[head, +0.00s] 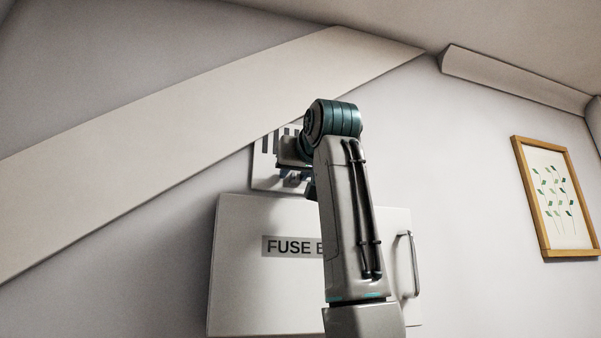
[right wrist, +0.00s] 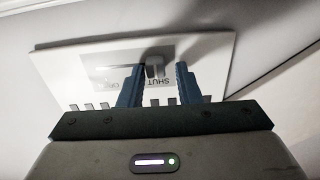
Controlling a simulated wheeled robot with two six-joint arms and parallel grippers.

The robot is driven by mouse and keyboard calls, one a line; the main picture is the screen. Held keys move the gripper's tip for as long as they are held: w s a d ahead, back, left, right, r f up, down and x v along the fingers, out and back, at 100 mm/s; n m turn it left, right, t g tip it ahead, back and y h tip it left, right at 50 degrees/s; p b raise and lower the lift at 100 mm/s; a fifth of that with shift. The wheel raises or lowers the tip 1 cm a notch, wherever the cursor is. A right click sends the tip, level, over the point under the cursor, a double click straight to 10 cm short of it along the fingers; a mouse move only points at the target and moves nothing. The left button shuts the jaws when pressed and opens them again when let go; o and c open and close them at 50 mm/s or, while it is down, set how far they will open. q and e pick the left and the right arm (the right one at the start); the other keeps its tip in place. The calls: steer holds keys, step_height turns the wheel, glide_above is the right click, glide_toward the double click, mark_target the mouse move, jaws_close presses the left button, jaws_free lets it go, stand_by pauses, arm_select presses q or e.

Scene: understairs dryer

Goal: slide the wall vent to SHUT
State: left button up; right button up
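The wall vent is a pale plate with dark slits (head: 262,160) on the wall above the fuse box, partly hidden behind my right arm in the head view. In the right wrist view the vent plate (right wrist: 65,65) shows upside down, with a grey slot and a small grey slider knob (right wrist: 155,66) towards the slot's right end. Upside-down lettering lies below the knob, partly hidden by the fingers. My right gripper (right wrist: 160,78) is open, its two blue fingers on either side of the knob; contact cannot be told. My left gripper is not in view.
A white fuse box (head: 235,285) with a handle (head: 410,265) at its right stands out below the vent. A sloping stair beam (head: 170,135) passes close above the vent. A framed leaf picture (head: 555,198) hangs at the right, with bare wall between.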

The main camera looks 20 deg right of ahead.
steer(key=shift+o, duration=0.6)
steer(key=shift+s+a+r, duration=0.1)
steer(key=shift+a, duration=0.25)
steer(key=shift+d, duration=0.25)
steer(key=shift+s+d+b, duration=0.2)
steer(key=shift+s+b, duration=0.1)
arm_select(q)
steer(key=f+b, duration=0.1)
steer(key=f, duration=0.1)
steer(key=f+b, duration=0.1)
steer(key=b, duration=0.1)
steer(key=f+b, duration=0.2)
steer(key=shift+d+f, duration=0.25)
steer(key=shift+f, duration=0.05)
arm_select(e)
steer(key=s, duration=1)
steer(key=shift+a, duration=0.2)
